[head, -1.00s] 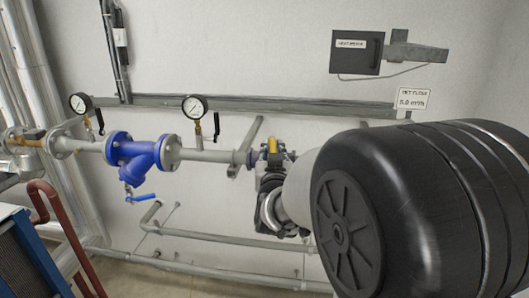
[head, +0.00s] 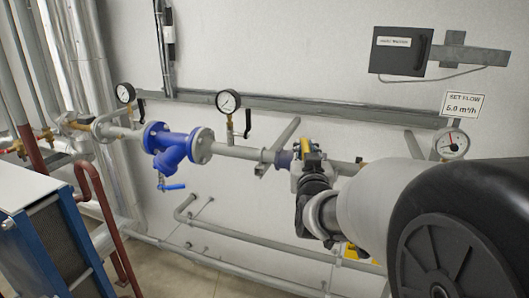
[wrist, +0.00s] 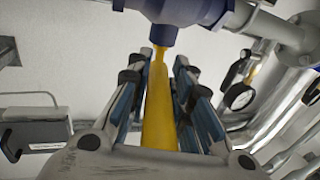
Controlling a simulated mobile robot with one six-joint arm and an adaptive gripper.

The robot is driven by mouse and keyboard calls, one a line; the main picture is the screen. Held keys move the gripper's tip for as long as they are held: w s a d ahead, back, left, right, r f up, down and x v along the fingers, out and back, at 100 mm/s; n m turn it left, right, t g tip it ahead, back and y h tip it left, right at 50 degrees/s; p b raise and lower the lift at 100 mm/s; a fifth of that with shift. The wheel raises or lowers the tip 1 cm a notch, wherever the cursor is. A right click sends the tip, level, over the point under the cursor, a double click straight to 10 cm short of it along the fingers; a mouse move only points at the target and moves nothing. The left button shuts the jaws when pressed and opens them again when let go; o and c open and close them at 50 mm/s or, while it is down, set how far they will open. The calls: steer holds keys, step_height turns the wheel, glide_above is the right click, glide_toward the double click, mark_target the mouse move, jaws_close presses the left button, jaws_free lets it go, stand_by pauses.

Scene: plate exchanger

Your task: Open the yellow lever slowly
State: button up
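The yellow lever (wrist: 159,110) runs lengthwise up the middle of the wrist view, from its blue valve body (wrist: 180,10) down between my fingers. In the head view only a short piece of the lever (head: 306,146) shows; my gripper hides the rest. My gripper (wrist: 163,62) has one finger on each side of the lever, with the fingertips close against it near the valve end. It appears shut on the lever, though contact along the pads is hard to see. In the head view my gripper (head: 308,165) is at the valve on the grey pipe.
A blue strainer (head: 175,145) and pressure gauges, including one by the strainer (head: 229,101), sit along the pipe to the left. A sign reading "SET FLOW 5.0 m³/h" (head: 463,105) hangs above another gauge (head: 452,143) at right. A lower pipe (head: 255,240) runs beneath.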

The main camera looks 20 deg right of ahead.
steer(key=o, duration=0.5)
steer(key=shift+c, duration=0.2)
steer(key=v, duration=0.7)
steer(key=shift+s, duration=0.3)
